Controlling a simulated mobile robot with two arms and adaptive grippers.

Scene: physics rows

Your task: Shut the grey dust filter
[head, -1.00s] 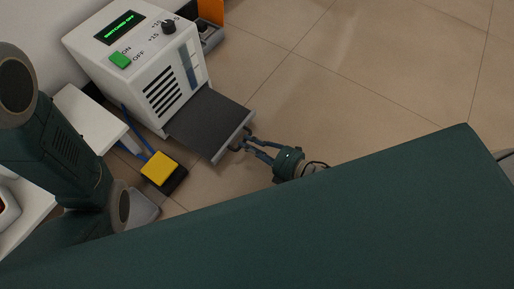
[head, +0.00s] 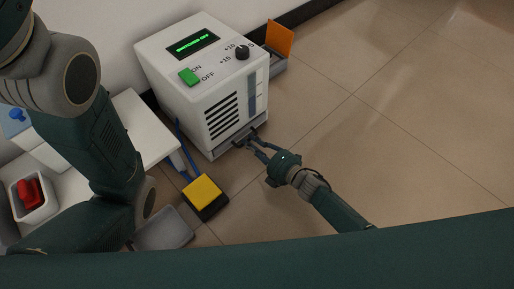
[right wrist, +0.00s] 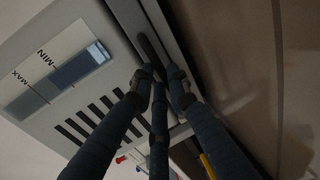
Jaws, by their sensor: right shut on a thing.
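The grey dust filter (head: 224,150) is a flat drawer low in the front of the white machine (head: 196,88). Only its front edge and dark handle show in the head view, close against the machine's front; any small gap is hard to tell. My right gripper (head: 251,141) is shut on the handle, its arm coming in from the lower right. In the right wrist view the fingers (right wrist: 160,82) close around the dark handle (right wrist: 149,48), beside the vent slots. My left arm shows at the left, but its gripper is out of view.
A yellow pedal (head: 202,189) on a black base lies on the floor left of my right gripper. An orange flap (head: 280,40) stands open at the machine's right side. A white bench with a red item in a tray (head: 30,193) is at the left. The floor to the right is clear.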

